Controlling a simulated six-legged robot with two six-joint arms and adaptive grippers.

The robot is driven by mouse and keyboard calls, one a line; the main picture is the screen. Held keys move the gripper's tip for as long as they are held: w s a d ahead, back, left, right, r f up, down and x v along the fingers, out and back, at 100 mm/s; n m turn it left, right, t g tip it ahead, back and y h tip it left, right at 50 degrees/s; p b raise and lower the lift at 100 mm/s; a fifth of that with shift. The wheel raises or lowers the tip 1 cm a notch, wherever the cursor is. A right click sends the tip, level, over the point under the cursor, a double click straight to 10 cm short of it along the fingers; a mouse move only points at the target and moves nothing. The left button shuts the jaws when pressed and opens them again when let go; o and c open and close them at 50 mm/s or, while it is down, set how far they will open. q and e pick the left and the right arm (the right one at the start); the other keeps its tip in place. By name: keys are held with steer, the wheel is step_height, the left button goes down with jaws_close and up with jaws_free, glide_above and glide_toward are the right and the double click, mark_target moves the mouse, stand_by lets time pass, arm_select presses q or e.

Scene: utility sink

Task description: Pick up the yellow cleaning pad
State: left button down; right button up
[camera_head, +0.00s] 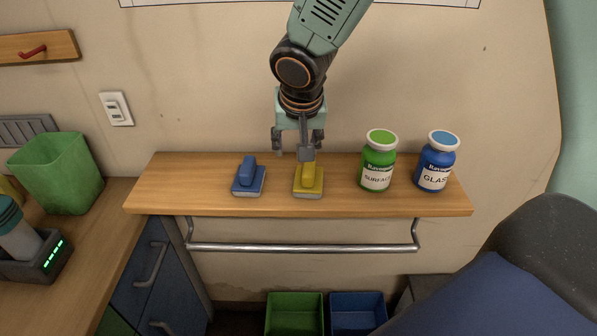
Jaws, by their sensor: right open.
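The yellow cleaning pad (309,184) lies on the wooden shelf (220,204), near its middle. It has a grey base and a raised yellow handle. My right gripper (303,150) is over the back of the pad, with its fingers spread. One finger hangs in front of the far end of the handle and hides part of it. I cannot tell whether that finger touches the handle. The gripper is open and holds nothing. My left gripper is not in view.
A blue pad (249,179) lies left of the yellow one. A green bottle (378,163) and a blue bottle (435,164) stand to the right. A metal rail (300,248) runs below the shelf. Green (294,313) and blue (357,312) bins stand below.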

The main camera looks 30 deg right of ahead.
mark_target(309, 165)
steer(key=shift+s+d+r+m, duration=0.1)
steer(key=shift+s+d+m, duration=0.15)
steer(key=shift+d, duration=0.25)
steer(key=shift+s+d+m+g+h, duration=0.15)
steer(key=shift+d+m+g+h, duration=0.15)
steer(key=shift+m+h, duration=0.1)
steer(key=shift+s, duration=0.15)
steer(key=shift+a+f+m, duration=0.2)
steer(key=shift+f+m, duration=0.15)
steer(key=shift+f, duration=0.1)
steer(key=x, duration=0.2)
steer(key=b+x, duration=0.1)
steer(key=x, duration=0.3)
steer(key=shift+s+d+f+b, duration=0.15)
steer(key=shift+d+f+b, duration=0.15)
steer(key=shift+f+b, duration=0.1)
steer(key=shift+d+f, duration=0.1)
steer(key=shift+f, duration=0.1)
steer(key=shift+d, duration=0.1)
steer(key=shift+c, duration=0.2)
